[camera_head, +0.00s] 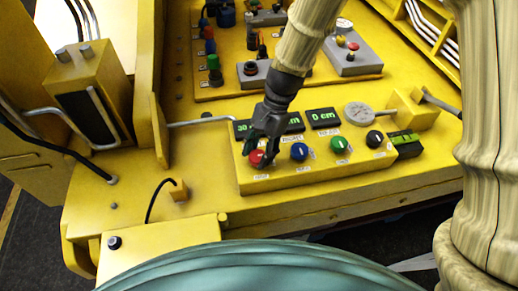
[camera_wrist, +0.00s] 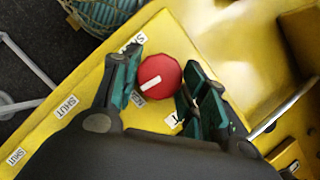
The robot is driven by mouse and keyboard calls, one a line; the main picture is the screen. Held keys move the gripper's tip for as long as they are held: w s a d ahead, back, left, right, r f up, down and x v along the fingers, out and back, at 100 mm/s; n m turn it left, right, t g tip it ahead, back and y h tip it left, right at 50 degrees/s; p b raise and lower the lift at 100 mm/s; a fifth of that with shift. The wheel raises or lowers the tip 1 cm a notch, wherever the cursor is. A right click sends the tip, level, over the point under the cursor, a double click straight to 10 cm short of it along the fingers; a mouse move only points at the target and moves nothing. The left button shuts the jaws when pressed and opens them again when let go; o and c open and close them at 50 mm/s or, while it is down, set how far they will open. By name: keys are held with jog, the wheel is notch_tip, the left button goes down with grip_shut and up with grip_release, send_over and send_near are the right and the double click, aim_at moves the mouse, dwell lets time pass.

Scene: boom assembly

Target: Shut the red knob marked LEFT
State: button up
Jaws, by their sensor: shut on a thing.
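The red knob (camera_head: 257,158) is at the left end of a row of knobs on the yellow panel (camera_head: 318,172). In the wrist view the red knob (camera_wrist: 160,77) is round, with a white pointer line running toward the lower left. My gripper (camera_head: 263,146) reaches down over it from above. In the wrist view the fingers of my gripper (camera_wrist: 162,84) are on either side of the knob, shut on it. A SHUT label (camera_wrist: 132,43) is beside the knob at the upper left; another label (camera_wrist: 173,120) is partly hidden by my gripper.
A blue knob (camera_head: 299,152), a green knob (camera_head: 340,145) and a black knob (camera_head: 374,138) continue the row to the right. Behind are green-lit displays (camera_head: 323,118) and a round gauge (camera_head: 360,114). A metal rod (camera_head: 200,122) lies left of the displays.

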jog(key=m+p, duration=0.1)
jog(key=m, duration=0.1)
jog(key=m+t+y, duration=0.1)
jog(key=m, duration=0.1)
jog(key=shift+s+r+m+p, duration=0.1)
jog(key=shift+r+m+p, duration=0.05)
jog(key=shift+m+p, duration=0.2)
jog(key=m+t, duration=0.1)
jog(key=m, duration=0.2)
jog(key=shift+s+m+t, duration=0.1)
jog(key=shift+m+t, duration=0.25)
jog(key=shift+t, duration=0.05)
jog(key=m, duration=0.1)
jog(key=m+t+b, duration=0.1)
jog(key=m, duration=0.2)
jog(key=shift+f+t, duration=0.25)
jog(key=shift+t, duration=0.15)
jog(key=shift+s+r+m+t+b, duration=0.1)
jog(key=shift+m+t+b, duration=0.5)
jog(key=shift+m+b, duration=0.95)
jog(key=shift+m, duration=0.35)
jog(key=o, duration=1)
jog(key=shift+h, duration=0.3)
jog(key=shift+d+r, duration=0.1)
jog(key=shift+r, duration=0.1)
jog(key=shift+v, duration=5.8)
